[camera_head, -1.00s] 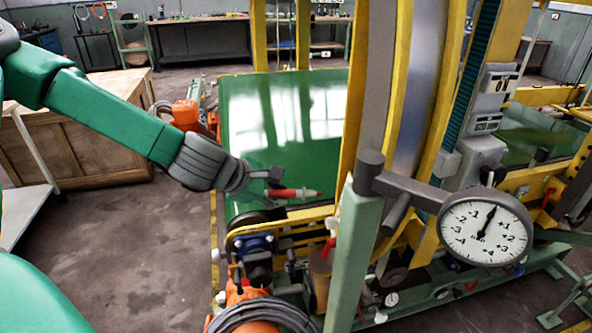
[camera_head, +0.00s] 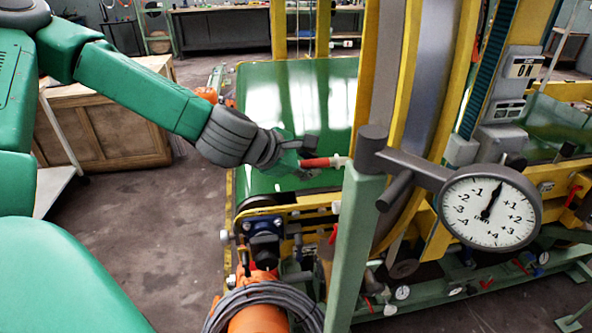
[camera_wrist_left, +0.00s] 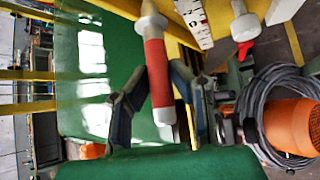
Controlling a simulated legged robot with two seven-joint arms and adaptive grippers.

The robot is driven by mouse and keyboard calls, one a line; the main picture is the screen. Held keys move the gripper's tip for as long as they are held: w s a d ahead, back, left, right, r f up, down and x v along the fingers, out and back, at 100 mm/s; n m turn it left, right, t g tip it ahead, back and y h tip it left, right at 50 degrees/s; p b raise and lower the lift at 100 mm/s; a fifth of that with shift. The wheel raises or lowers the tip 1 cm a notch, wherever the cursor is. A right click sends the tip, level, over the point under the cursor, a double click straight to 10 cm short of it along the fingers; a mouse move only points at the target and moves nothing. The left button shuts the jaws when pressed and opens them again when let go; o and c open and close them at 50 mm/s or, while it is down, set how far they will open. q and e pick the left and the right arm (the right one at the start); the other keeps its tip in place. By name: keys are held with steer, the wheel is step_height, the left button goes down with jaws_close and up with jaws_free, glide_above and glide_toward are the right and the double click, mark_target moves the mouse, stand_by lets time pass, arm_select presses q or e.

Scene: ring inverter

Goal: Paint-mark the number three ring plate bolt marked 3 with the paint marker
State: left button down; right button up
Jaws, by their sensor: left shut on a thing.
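My left gripper (camera_head: 303,156) is shut on the paint marker (camera_head: 322,162), a red barrel with a pale tip end. In the head view the marker points right, its tip close to the green post and the yellow ring frame. In the left wrist view the marker (camera_wrist_left: 156,70) sits between the two fingers (camera_wrist_left: 160,95), its pale end pointing up the picture toward the yellow frame. The ring (camera_head: 432,90) stands upright as a curved grey band between yellow rims. I cannot make out the bolt marked 3 in either view. My right gripper is not in view.
A green post (camera_head: 352,250) carries a dial gauge (camera_head: 490,208) on a grey arm, right of the marker. An orange motor with a coiled grey cable (camera_head: 262,300) stands below. A wooden crate (camera_head: 110,125) is behind my left arm. A green panel (camera_head: 285,110) lies behind the gripper.

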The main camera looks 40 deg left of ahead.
mark_target(323, 160)
arm_select(q)
steer(key=shift+w+d+f, duration=0.15)
steer(key=shift+w+d, duration=0.25)
steer(key=shift+w, duration=0.05)
steer(key=shift+w+d+b, duration=0.15)
steer(key=shift+w+b, duration=0.15)
steer(key=shift+b, duration=0.1)
steer(key=shift+w+a+f, duration=0.15)
steer(key=shift+w+a, duration=0.3)
steer(key=shift+w+d, duration=0.1)
steer(key=shift+w, duration=0.2)
steer(key=shift+d+r, duration=0.3)
steer(key=shift+d, duration=0.55)
steer(key=shift+s+a+f, duration=0.1)
steer(key=shift+s+a, duration=0.15)
steer(key=shift+a, duration=0.4)
steer(key=shift+w+a+f, duration=0.1)
steer(key=shift+a+f, duration=0.05)
steer(key=shift+a, duration=0.35)
steer(key=shift+w+d, duration=0.15)
steer(key=shift+d, duration=0.45)
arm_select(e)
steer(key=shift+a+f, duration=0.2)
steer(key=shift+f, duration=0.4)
arm_select(q)
steer(key=shift+w+a, duration=0.15)
steer(key=shift+a, duration=0.1)
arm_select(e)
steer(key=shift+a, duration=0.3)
